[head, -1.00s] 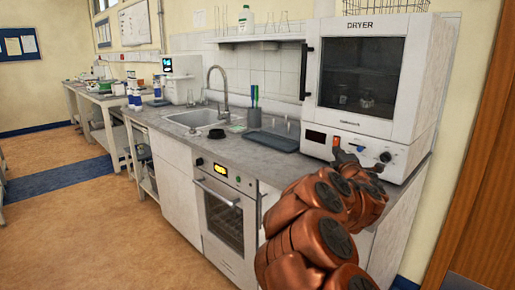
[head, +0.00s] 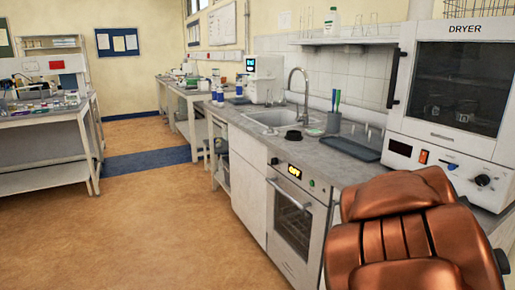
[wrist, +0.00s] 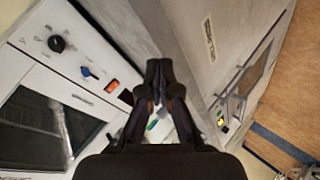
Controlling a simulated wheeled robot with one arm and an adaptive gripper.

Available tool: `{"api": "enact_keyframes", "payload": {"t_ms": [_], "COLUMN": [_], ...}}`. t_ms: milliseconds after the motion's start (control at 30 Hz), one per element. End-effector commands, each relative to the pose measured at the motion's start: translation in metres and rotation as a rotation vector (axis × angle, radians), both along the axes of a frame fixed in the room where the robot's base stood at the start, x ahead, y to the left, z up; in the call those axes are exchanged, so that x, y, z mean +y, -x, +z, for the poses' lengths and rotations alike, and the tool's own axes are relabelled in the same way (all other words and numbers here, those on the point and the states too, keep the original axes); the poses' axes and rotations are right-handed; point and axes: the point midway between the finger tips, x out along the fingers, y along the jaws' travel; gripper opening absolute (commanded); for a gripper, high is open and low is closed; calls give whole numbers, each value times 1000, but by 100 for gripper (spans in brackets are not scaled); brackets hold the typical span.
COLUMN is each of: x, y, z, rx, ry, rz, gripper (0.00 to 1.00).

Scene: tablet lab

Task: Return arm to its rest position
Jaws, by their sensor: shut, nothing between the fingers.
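My copper-coloured arm fills the lower right of the head view, folded in front of the counter. My gripper is hidden there. In the wrist view my gripper (wrist: 160,80) shows at the centre, its dark fingers together and nothing between them. Behind the fingers lie the white dryer, the counter and the oven, seen tilted.
The dryer (head: 442,158) stands on the grey counter (head: 327,168) at the right, close to my arm. An oven (head: 293,218) is built in below, left of my arm. A sink (head: 272,117) lies further back. The tan floor (head: 170,225) at the left is clear.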

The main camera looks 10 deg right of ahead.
Motion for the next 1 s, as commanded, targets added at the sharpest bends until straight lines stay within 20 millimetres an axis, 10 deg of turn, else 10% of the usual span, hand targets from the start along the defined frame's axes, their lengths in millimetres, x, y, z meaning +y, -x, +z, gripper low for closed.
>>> {"api": "enact_keyframes", "payload": {"t_ms": [500, 1000], "x": [229, 313], "y": [159, 278], "z": [-107, -96], "rx": [447, 809], "ry": [-641, -786], "rz": [-125, -134], "gripper": [0, 0]}}
